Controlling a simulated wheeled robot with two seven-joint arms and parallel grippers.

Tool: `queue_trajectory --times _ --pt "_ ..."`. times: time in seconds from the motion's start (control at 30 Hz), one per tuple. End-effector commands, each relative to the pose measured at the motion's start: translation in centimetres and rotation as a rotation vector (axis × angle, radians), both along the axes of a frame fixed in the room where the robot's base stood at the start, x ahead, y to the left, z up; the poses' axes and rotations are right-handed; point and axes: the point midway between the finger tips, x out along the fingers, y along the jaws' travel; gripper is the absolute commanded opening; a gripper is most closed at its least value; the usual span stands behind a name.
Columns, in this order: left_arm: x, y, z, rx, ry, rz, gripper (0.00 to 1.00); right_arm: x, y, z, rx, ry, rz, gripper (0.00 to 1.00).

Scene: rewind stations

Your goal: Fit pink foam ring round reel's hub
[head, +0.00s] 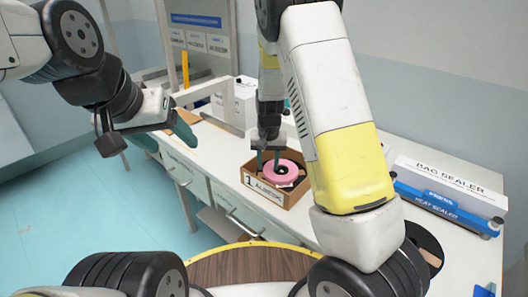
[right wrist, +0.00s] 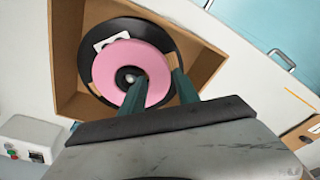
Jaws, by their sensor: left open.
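The pink foam ring (head: 290,177) is over the black reel (right wrist: 112,30) inside a cardboard box (head: 249,169). In the right wrist view the ring (right wrist: 112,70) lies flat across the reel, with the grey hub (right wrist: 130,78) showing in its hole. I cannot tell whether the ring is seated or held just above the reel. My right gripper (head: 268,161) points down into the box. One finger is in the ring's hole beside the hub, the other at its outer edge, with the ring's band between them. My left gripper (head: 181,126) is open and empty, away to the left.
The box stands on a white workbench (head: 222,148). A bag sealer (head: 447,184) with a blue bar is at the right, and a white box (head: 240,102) is behind. A round wooden top (head: 250,265) is in front. The box walls surround my right fingertips.

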Motion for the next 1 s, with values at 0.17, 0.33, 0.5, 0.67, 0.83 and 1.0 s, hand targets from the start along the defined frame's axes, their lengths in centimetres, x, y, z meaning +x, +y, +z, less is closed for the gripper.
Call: queue_trajectory --times 0.17,0.33,0.5,0.67,0.83,1.0 --pt "0.0 0.0 0.0 0.0 0.0 0.0 0.65 -0.8 -0.6 1.2 -0.011 0.019 -0.007 0.52" --pt "0.0 0.0 0.0 0.0 0.0 0.0 0.65 -1.1 -0.3 5.3 -0.008 0.016 -0.001 0.52" --pt "0.0 0.0 0.0 0.0 0.0 0.0 0.65 -1.5 -0.1 8.9 -0.006 0.015 -0.001 0.52" --pt "0.0 0.0 0.0 0.0 0.0 0.0 0.65 -1.8 -0.1 11.2 -0.007 0.016 -0.001 0.52" --pt "0.0 0.0 0.0 0.0 0.0 0.0 0.65 -2.3 -0.3 12.6 0.004 0.014 -0.003 0.52" --pt "0.0 0.0 0.0 0.0 0.0 0.0 0.65 -4.7 -1.6 15.7 0.087 -0.012 0.003 0.52"
